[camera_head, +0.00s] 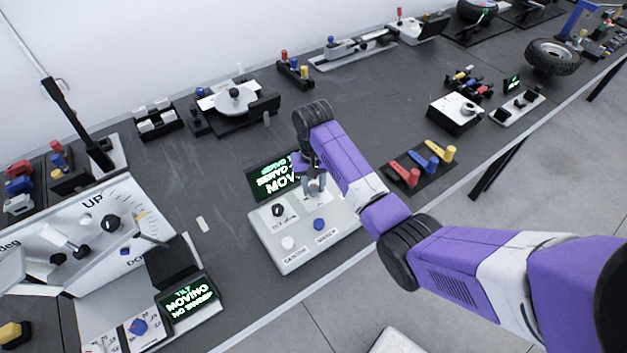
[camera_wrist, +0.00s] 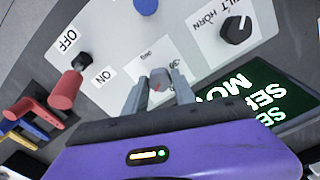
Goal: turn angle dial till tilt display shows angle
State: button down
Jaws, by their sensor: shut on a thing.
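My gripper (camera_head: 314,186) reaches down onto a white control box (camera_head: 290,258) in the middle of the bench. In the wrist view its two grey fingers (camera_wrist: 159,90) are shut on a small grey dial (camera_wrist: 158,78) with a red mark. Its label is partly covered and too small to read surely. A display (camera_head: 275,176) behind the box shows green text including "MOV"; it also shows in the wrist view (camera_wrist: 245,100), cut off. A separate display (camera_head: 188,300) at lower left reads "TILT MOVING" and a third line. No angle figure is readable on either.
The box also bears a black knob (camera_wrist: 237,30), a blue button (camera_head: 319,224) and an OFF/ON switch (camera_wrist: 75,80). Red, blue and yellow levers (camera_head: 425,165) stand to the right. A white tilt unit with an UP scale (camera_head: 120,205) and a blue dial (camera_head: 138,326) are at left.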

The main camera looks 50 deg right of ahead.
aim_at(314, 188)
jog(key=shift+m, duration=0.6)
jog(key=shift+p, duration=0.3)
jog(key=c, duration=1)
grip_release()
jog(key=shift+r+b, duration=0.6)
jog(key=shift+r, duration=3.35)
